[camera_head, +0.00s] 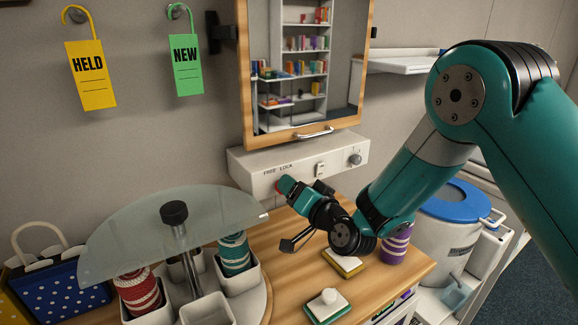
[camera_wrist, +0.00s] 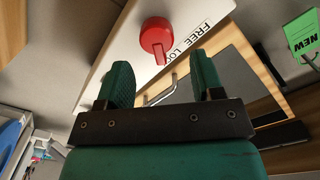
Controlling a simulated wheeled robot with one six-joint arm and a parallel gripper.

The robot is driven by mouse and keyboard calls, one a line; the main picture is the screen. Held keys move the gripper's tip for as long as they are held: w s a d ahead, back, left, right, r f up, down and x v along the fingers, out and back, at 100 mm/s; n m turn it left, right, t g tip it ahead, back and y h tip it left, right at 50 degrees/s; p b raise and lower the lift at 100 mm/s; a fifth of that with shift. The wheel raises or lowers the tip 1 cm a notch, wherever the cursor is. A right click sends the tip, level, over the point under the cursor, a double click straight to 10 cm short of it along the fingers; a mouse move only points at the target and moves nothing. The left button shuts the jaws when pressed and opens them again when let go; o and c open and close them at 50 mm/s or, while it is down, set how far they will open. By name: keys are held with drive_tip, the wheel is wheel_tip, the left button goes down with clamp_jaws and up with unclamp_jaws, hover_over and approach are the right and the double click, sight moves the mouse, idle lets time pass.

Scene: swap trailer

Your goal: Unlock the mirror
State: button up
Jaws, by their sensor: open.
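The wood-framed mirror (camera_head: 247,75) hangs on the wall and reflects shelves of books; a silver handle (camera_head: 314,133) is at its lower edge. Below it, a white panel (camera_head: 242,164) carries the words FREE LOCK, a small switch (camera_head: 320,170) and a round grey knob (camera_head: 355,158). In the wrist view, a red knob (camera_wrist: 157,38) stands on the panel beside the lettering; it is mostly hidden by my gripper in the head view. My gripper (camera_head: 284,185) is open and close to the panel. Its two teal fingers (camera_wrist: 163,78) point toward the knob, which shows beyond them and not clasped.
A frosted half-round glass sheet (camera_head: 130,225) with a black knob covers cups of thread spools at left. Yellow HELD (camera_head: 90,75) and green NEW (camera_head: 186,65) tags hang on the wall.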

drive_tip(key=shift+p+x, duration=0.7)
drive_tip(key=shift+x, duration=1)
drive_tip(key=c, duration=0.9)
